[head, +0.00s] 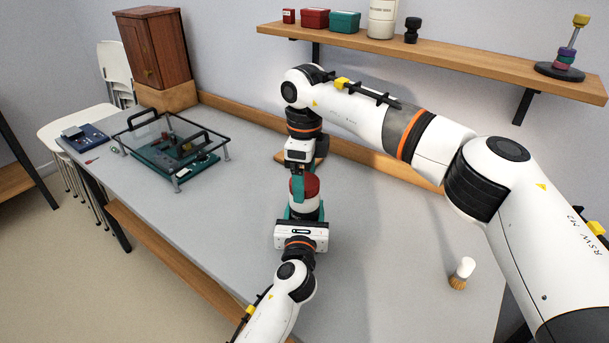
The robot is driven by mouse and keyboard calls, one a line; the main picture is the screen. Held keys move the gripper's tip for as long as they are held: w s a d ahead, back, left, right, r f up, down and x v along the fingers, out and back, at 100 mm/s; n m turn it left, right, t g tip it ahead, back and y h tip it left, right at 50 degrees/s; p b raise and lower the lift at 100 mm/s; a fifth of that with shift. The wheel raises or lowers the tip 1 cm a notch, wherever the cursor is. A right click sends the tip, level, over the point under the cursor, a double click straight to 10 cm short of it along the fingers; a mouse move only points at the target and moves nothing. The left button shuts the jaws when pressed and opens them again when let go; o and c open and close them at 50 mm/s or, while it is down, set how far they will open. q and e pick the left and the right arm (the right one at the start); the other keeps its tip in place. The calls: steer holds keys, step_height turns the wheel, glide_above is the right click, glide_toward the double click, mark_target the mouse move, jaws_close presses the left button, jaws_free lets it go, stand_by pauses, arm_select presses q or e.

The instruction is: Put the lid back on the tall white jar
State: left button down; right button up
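A white jar (306,206), short-looking from this steep angle, stands upright near the middle of the table. A red lid (311,187) sits on or just over its top; I cannot tell whether it is fully seated. My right gripper (298,190) reaches down from above, with a teal fingertip against the near side of the lid; its far finger is hidden. My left gripper (305,213) comes from the front, with teal fingers on both sides of the jar's body.
A black-framed clear case (175,150) stands left on the grey table (395,260). A brush (462,273) stands at right. A wooden piece (320,152) is partly hidden behind my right gripper. The wall shelf (450,58) holds boxes and a ring stand.

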step_height(320, 180, up, 12)
stand_by(0.6)
arm_select(q)
steer(key=shift+c, duration=1.9)
jaws_free()
steer(key=s, duration=0.8)
steer(key=s+a+p, duration=0.1)
steer(key=s, duration=0.3)
steer(key=shift+a, duration=0.1)
arm_select(e)
steer(key=shift+r, duration=0.55)
arm_select(q)
steer(key=shift+r, duration=0.1)
arm_select(e)
steer(key=shift+r, duration=0.1)
